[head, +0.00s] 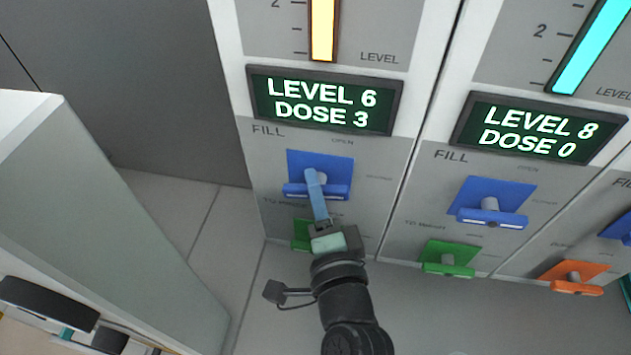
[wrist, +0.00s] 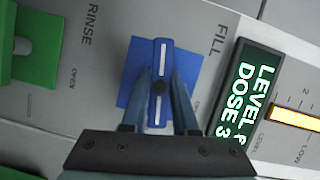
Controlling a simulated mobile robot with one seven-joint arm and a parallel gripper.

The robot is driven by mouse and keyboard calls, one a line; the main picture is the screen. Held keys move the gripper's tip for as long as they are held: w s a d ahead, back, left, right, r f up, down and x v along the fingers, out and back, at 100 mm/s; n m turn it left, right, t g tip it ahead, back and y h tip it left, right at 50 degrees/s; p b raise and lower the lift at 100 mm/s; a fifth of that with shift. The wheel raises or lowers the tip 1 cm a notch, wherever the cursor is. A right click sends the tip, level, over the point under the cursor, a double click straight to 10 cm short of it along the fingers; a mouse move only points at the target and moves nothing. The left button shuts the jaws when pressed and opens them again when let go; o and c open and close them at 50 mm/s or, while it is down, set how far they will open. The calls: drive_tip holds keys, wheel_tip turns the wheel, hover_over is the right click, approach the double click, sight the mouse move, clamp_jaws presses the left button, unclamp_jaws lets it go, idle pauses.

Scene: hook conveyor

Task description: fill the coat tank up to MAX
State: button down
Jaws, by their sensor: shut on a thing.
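The left panel has a blue FILL valve handle (head: 337,191) on a blue plate (head: 331,164). My gripper (head: 313,180) reaches up to it and is shut on the handle. In the wrist view, the two fingers (wrist: 161,86) lie on either side of the handle bar (wrist: 161,58). The bar lies level in the head view, like the bar on the right panel. The display (head: 322,102) above reads LEVEL 6, DOSE 3, and also shows in the wrist view (wrist: 243,95). A yellow level gauge (head: 323,28) stands above it; its top is out of view. No tank name is visible.
The right panel has a display (head: 537,130) reading LEVEL 8, DOSE 0, a cyan gauge (head: 591,48), a blue FILL handle (head: 492,216) and a green handle (head: 448,268). An orange handle (head: 577,285) is further right. My arm partly hides a green plate (head: 301,236). A pale cabinet (head: 95,210) stands left.

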drive_tip(key=n+p, duration=0.1)
drive_tip(key=n+g+h+p, duration=0.1)
drive_tip(key=p, duration=0.1)
drive_tip(key=n+p, duration=0.2)
drive_tip(key=shift+r+g, duration=0.25)
drive_tip(key=shift+g, duration=0.05)
drive_tip(key=shift+f+n+h+p, duration=0.15)
drive_tip(key=shift+n+h+p, duration=0.35)
drive_tip(key=shift+n+p, duration=0.5)
drive_tip(key=shift+f+g+p, duration=0.1)
drive_tip(key=shift+g+p, duration=0.2)
drive_tip(key=c, duration=0.7)
unclamp_jaws()
drive_tip(key=b+v, duration=0.2)
drive_tip(key=v, duration=1.1)
drive_tip(key=shift+b, duration=0.35)
